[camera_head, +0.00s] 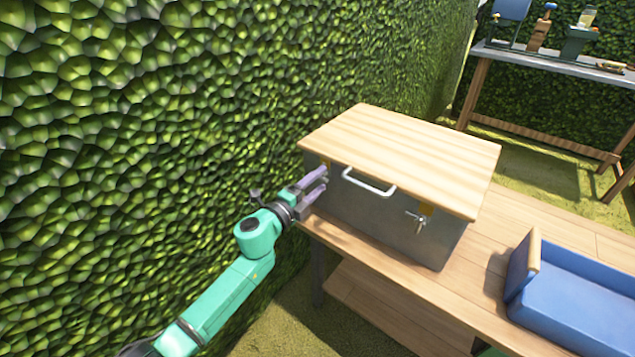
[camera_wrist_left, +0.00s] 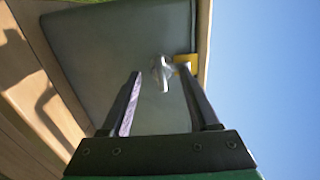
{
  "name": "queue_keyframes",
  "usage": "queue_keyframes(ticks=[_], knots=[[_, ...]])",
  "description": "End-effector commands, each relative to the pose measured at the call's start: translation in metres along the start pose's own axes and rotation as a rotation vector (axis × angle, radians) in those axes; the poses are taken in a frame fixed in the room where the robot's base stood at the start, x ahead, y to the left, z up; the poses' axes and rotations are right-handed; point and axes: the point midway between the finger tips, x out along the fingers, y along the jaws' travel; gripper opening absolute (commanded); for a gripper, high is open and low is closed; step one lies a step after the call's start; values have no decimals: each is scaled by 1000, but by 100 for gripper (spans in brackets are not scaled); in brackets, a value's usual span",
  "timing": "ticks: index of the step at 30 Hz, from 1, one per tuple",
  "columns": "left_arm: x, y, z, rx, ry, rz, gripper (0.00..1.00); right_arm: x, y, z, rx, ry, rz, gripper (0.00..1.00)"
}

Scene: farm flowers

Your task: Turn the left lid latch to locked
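The grey metal box (camera_head: 385,222) with a wooden lid (camera_head: 405,155) stands on the wooden table. My left gripper (camera_head: 326,178) is at the left end of the box's front face, its two fingers apart. The left latch (camera_wrist_left: 160,75) is a small silver handle beside a yellow bracket (camera_wrist_left: 187,63). In the left wrist view it shows just beyond and between the open fingertips (camera_wrist_left: 160,71); I cannot tell whether they touch it. In the head view the fingers mostly hide this latch. My right gripper is not in view.
A white bar handle (camera_head: 369,183) sits on the front between the latches, right of my left gripper. A blue tray (camera_head: 580,305) lies on the table (camera_head: 480,270) at the right. A leafy hedge (camera_head: 150,130) rises close on the left.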

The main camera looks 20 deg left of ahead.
Motion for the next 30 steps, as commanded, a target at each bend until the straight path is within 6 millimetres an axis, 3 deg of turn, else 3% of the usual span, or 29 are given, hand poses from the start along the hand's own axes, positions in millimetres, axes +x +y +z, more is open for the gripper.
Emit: queue_keyframes(ticks=[7,11,20,24,30], knots=[[0,-1,0,-1,0,-2,61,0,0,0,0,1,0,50],[-10,0,0,-1,-1,-1,61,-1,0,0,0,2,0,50],[-86,2,0,-2,-1,3,61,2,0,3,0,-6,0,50],[-120,1,0,-2,0,1,61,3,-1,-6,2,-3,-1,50],[-144,0,0,-1,-1,-1,61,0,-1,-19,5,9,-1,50]])
